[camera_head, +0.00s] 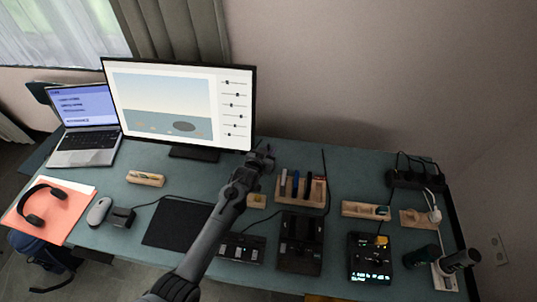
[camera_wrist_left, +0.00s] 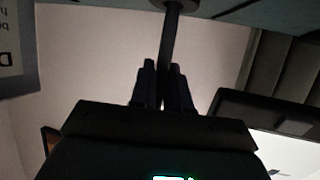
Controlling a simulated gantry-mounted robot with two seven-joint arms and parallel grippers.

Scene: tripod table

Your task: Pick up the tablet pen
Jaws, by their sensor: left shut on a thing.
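My left gripper (camera_head: 264,154) is above the back of the desk, in front of the monitor's lower right corner. In the left wrist view its two fingers (camera_wrist_left: 165,90) are shut on a slim dark rod, which looks like the tablet pen (camera_wrist_left: 170,45). The rod runs up from between the fingertips to a wider dark end at the top edge. In the head view the pen cannot be made out clearly at the gripper. The black tablet or mat (camera_head: 176,222) lies flat on the desk, left of my forearm. My right gripper is not in view.
A wooden holder (camera_head: 315,198) with several upright items stands right of my gripper. A monitor (camera_head: 165,95) and laptop (camera_head: 85,141) stand at the back left. Dark devices (camera_head: 299,258) line the front edge. Small wooden trays (camera_head: 147,178) and cables lie about.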

